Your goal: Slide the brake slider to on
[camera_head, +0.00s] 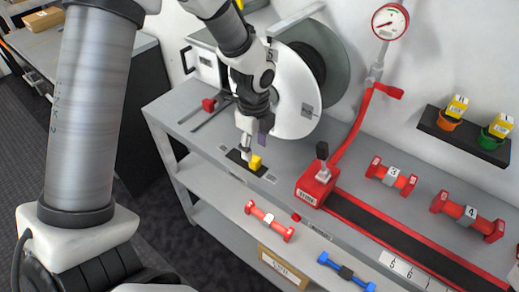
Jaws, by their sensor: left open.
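A yellow slider knob (256,163) sits in a short black slot (238,160) on the grey bench, towards the slot's right end. It looks like the brake slider. Small plates lie at both ends of the slot, too small to read. My left gripper (251,147) comes down from above, its fingers open, just above and left of the knob. I cannot tell whether a finger touches it. My right gripper is not in view.
A large white hose reel (290,95) stands close behind my left gripper. A red block with a black lever (318,185) sits right, on a long dark track (385,232). A red pipe with a gauge (390,21) rises behind. Red couplings (391,178) lie on the bench.

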